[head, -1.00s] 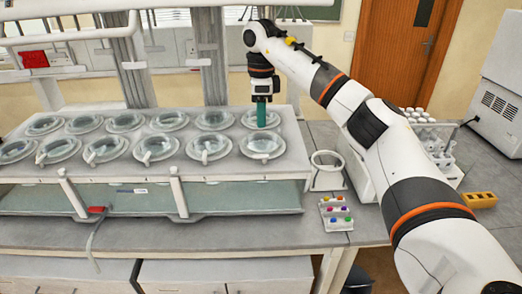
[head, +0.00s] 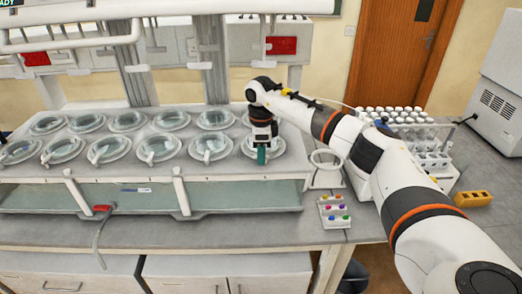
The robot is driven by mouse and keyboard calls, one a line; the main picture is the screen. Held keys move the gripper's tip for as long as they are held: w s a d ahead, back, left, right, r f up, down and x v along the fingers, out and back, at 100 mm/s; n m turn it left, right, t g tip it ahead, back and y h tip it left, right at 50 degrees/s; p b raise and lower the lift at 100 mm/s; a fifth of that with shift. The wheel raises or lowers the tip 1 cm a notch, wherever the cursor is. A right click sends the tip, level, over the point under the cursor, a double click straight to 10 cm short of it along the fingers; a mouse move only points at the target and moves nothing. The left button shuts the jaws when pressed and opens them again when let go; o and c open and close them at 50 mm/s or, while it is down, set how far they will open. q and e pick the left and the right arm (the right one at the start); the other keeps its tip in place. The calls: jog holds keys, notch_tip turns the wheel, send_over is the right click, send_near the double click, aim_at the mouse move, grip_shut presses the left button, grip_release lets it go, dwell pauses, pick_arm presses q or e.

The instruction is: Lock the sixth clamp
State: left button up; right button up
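A grey bench unit (head: 290,168) holds two rows of round glass-covered vessels with pale rims. The front-row vessel at the far right (head: 248,151) lies under my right gripper (head: 262,157). The gripper points down with its teal fingertips over this vessel's lid, near its front edge. The fingers look like one block from here, so I cannot tell whether they are apart or touch anything. This vessel's clamp is hidden or too small to make out. The neighbouring front-row vessel (head: 210,148) shows a pale lever at its front. My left gripper is out of view.
Right of the unit are a white ring holder (head: 327,155), a small panel of coloured buttons (head: 335,213), a rack of white-capped vials (head: 400,120) and a yellow block (head: 473,198). My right arm spans the right side. A red-handled lever (head: 102,208) hangs at the unit's front.

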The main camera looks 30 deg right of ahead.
grip_shut()
jog(key=m+b, duration=0.1)
jog(key=m, duration=0.1)
jog(key=shift+w+d+m, duration=0.1)
jog(key=shift+w+m, duration=0.05)
jog(key=shift+m, duration=0.25)
jog(key=m, duration=0.3)
jog(key=shift+w+d+b, duration=0.1)
jog(key=shift+d+b, duration=0.05)
jog(key=shift+b, duration=0.15)
jog(key=m, duration=0.6)
jog(key=shift+d, duration=0.25)
jog(key=m, duration=0.6)
jog(key=shift+d+r, duration=0.1)
jog(key=shift+d, duration=0.15)
